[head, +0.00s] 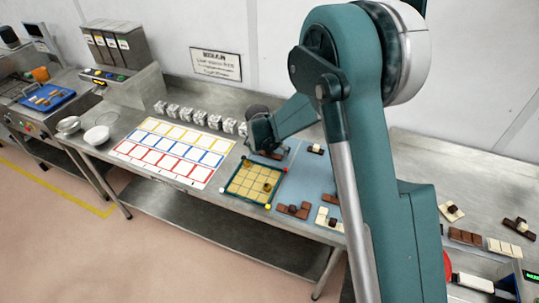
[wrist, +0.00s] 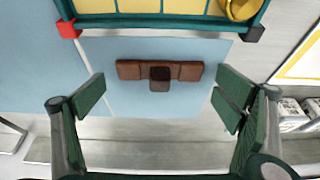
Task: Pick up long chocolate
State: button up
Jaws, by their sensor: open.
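A long brown chocolate bar (wrist: 130,69) with a darker square knob at its middle lies on a pale blue mat (wrist: 220,52) in the wrist view. My gripper (wrist: 160,92) is open, with one green finger pad toward each end of the bar. Neither pad touches it, and there is space between them and the bar's ends. In the head view the bar (head: 274,154) is partly hidden behind my gripper (head: 262,142), which hangs just over it.
A yellow gridded mould (head: 240,190) with a teal rim lies close by, holding a round gold piece. Other chocolate pieces (head: 293,210) sit on the mat's near side. A white sheet of coloured squares (head: 175,150) lies left, with several small metallic blocks (head: 200,118) behind it.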

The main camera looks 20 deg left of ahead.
aim_at(270, 150)
jog(key=c, duration=1)
jog(key=shift+r, duration=0.1)
jog(key=shift+r, duration=4.9)
